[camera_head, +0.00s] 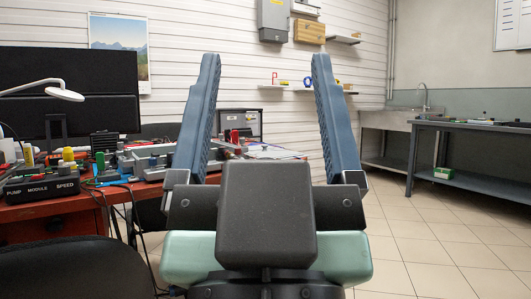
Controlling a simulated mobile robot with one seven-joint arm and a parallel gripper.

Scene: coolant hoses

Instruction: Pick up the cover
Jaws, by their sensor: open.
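My gripper (265,75) is in the middle of the head view, pointing up and away. Its two blue ridged fingers stand wide apart, with nothing between them. I cannot make out a cover in this view. The red workbench (50,212) is at the left, beyond and beside my gripper. Its right part is partly hidden behind the left finger.
A black box (40,187) labelled pump, module and speed sits on the bench with cables hanging down. Dark monitors (70,95) and a white lamp (62,94) stand behind it. A black chair (75,270) is front left. Tiled floor (430,245) at right is clear.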

